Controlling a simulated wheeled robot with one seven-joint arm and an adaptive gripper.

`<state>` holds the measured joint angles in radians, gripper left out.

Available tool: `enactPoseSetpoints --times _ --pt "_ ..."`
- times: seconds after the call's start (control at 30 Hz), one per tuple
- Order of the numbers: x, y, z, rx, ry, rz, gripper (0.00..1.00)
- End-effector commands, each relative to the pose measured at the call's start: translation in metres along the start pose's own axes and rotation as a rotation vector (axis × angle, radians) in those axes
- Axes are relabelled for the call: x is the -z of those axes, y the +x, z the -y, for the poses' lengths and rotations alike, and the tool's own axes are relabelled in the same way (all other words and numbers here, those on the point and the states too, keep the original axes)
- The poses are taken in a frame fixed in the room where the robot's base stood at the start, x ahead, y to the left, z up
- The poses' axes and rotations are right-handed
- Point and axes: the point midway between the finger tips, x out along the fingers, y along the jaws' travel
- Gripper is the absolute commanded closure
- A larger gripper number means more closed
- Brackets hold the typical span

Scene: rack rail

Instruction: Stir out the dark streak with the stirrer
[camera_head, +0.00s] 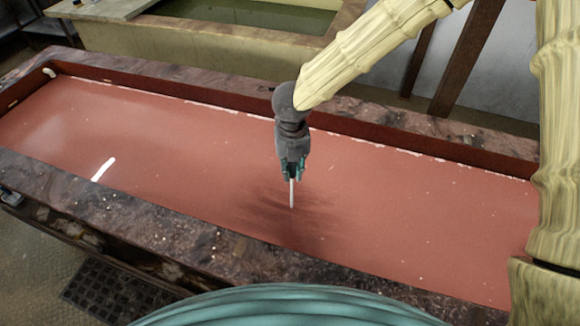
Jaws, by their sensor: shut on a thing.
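The dark streak (315,217) is a soft, feathered dark patch in the reddish surface of the long trough (200,262), near its front wall. My gripper (292,176) points down above the patch and is shut on the stirrer (291,193). The stirrer is a thin pale rod, held about upright. Its lower end meets the red surface at the patch; whether it goes under the surface I cannot tell. The gripper's fingers hide the upper part of the stirrer.
The trough's stained rim runs along the front and back of the red surface. A white mark (103,169) shows at the left. Behind stands a pale tank (160,50) with greenish liquid. Dark posts (468,55) rise at the back right. A dark grate (105,290) lies on the floor.

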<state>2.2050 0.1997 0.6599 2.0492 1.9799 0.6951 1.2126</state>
Motion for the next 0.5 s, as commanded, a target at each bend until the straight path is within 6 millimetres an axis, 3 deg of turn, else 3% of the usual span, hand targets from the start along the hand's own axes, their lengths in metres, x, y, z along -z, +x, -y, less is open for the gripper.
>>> enactPoseSetpoints --times 0.5 --pt "0.024 -0.001 0.049 0.0 0.002 -0.002 1.0"
